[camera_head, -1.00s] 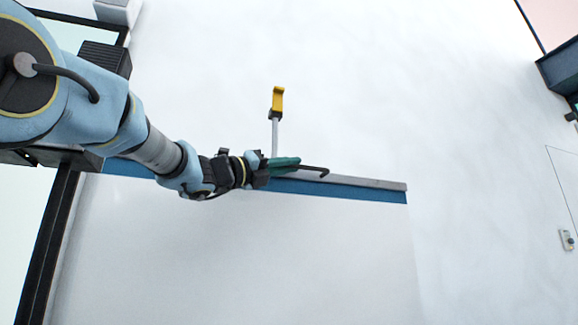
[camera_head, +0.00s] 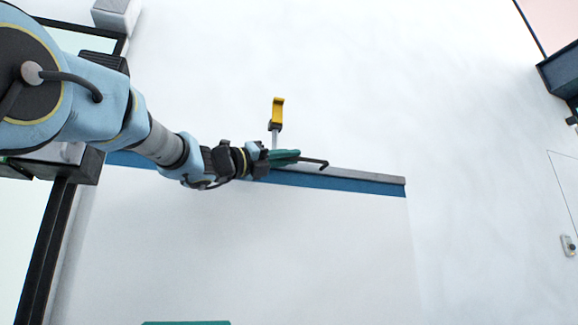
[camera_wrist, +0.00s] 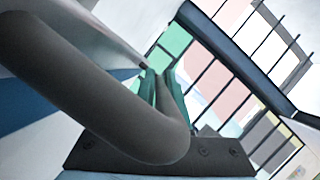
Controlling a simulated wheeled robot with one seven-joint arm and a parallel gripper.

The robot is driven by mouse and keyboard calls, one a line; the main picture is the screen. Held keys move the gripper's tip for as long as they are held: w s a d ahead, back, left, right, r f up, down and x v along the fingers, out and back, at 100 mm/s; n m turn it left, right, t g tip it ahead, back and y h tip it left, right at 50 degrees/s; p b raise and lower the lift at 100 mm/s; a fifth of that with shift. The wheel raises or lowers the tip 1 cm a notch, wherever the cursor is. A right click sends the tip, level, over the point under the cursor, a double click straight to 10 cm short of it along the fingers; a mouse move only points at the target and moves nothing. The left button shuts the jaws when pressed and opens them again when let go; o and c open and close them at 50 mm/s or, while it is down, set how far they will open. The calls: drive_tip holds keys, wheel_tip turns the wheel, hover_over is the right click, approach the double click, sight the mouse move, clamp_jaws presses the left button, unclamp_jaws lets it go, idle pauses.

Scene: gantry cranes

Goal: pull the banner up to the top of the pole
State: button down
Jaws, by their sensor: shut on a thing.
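The banner (camera_head: 250,235) is a white sheet with a blue band under a grey top bar (camera_head: 375,178). It hangs across the middle of the head view, its bar slightly tilted down to the right. A short pale length of pole (camera_head: 275,139) rises above the bar to a yellow hooked top (camera_head: 277,110). A small gap separates bar and yellow top. My gripper (camera_head: 285,157) has green fingers shut on a dark bent handle (camera_head: 314,161) at the bar. In the wrist view the handle (camera_wrist: 95,95) looms large before the green fingers (camera_wrist: 160,95); the exact contact is partly hidden.
A pale wall fills the background. A blue ledge (camera_head: 558,72) juts in at the right, above a small wall box (camera_head: 569,246). Dark window frames (camera_head: 50,230) stand at left. A teal edge (camera_head: 187,323) shows at the bottom.

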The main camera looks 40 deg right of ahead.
wheel_tip(320, 180, up, 11)
drive_tip(key=p, duration=0.6)
drive_tip(key=shift+f, duration=0.1)
drive_tip(key=c, duration=0.9)
unclamp_jaws()
drive_tip(key=shift+f, duration=0.1)
drive_tip(key=shift+b+v, duration=2.2)
drive_tip(key=shift+v, duration=3.2)
